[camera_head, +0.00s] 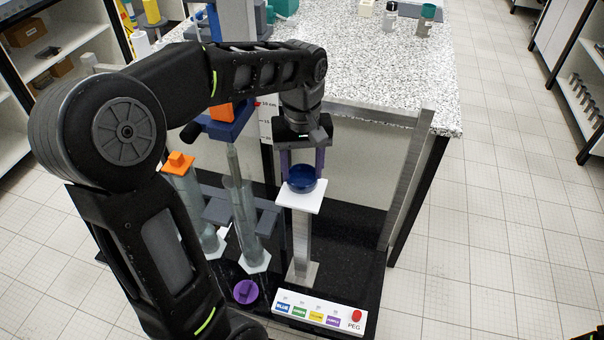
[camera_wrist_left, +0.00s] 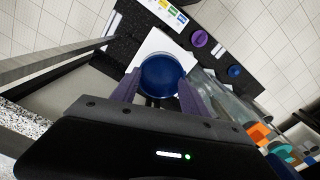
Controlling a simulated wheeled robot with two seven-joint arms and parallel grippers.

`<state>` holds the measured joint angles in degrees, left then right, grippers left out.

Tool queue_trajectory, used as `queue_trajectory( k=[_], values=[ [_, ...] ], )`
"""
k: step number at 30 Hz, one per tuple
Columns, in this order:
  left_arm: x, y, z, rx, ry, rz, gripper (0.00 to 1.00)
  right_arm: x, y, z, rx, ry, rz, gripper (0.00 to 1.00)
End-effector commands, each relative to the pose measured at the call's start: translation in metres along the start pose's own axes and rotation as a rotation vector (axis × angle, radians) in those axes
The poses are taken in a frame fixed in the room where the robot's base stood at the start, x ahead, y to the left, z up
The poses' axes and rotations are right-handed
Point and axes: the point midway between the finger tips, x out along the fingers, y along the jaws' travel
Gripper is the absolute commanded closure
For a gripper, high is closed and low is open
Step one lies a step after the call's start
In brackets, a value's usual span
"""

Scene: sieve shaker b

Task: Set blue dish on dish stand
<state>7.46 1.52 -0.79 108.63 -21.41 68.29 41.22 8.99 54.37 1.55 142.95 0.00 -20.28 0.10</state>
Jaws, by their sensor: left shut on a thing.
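The blue dish (camera_head: 302,181) is a small round dark-blue bowl at the white square top of the dish stand (camera_head: 298,199), which sits on a grey metal post. My left gripper (camera_head: 302,168) is above the stand with its purple fingers shut on the dish. In the left wrist view the dish (camera_wrist_left: 162,75) lies between the fingertips (camera_wrist_left: 158,85), with the white stand top (camera_wrist_left: 153,45) behind it. I cannot tell whether the dish's underside touches the stand top. My right gripper is not in view.
Clear columns (camera_head: 245,225) stand left of the dish stand, one with an orange cap (camera_head: 178,163). A purple knobbed piece (camera_head: 245,291) and a panel of coloured labels with a red button (camera_head: 320,312) lie in front. A speckled counter (camera_head: 385,75) is behind; a metal upright (camera_head: 405,180) stands right.

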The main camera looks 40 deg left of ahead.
Motion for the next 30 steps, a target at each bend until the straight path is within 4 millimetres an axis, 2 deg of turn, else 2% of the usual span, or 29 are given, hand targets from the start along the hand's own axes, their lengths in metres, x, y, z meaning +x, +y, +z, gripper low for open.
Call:
queue_trajectory(
  k=[5, 17, 18, 25, 30],
  values=[
    [0.021, 0.0, 0.0, -0.001, -0.001, -0.001, 0.86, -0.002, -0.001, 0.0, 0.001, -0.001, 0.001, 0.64],
    [0.027, 0.0, 0.0, 0.0, -0.001, 0.0, 0.86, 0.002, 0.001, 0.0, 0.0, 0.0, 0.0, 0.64],
    [0.025, 0.0, 0.0, 0.0, 0.0, 0.0, 0.44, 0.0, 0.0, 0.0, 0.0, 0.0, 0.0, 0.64],
    [0.025, 0.0, 0.0, 0.0, 0.0, 0.0, 0.26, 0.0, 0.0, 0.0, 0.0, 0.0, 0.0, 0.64],
    [0.025, 0.0, 0.0, 0.0, 0.0, 0.0, 0.26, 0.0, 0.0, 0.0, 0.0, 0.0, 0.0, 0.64]
  ],
)
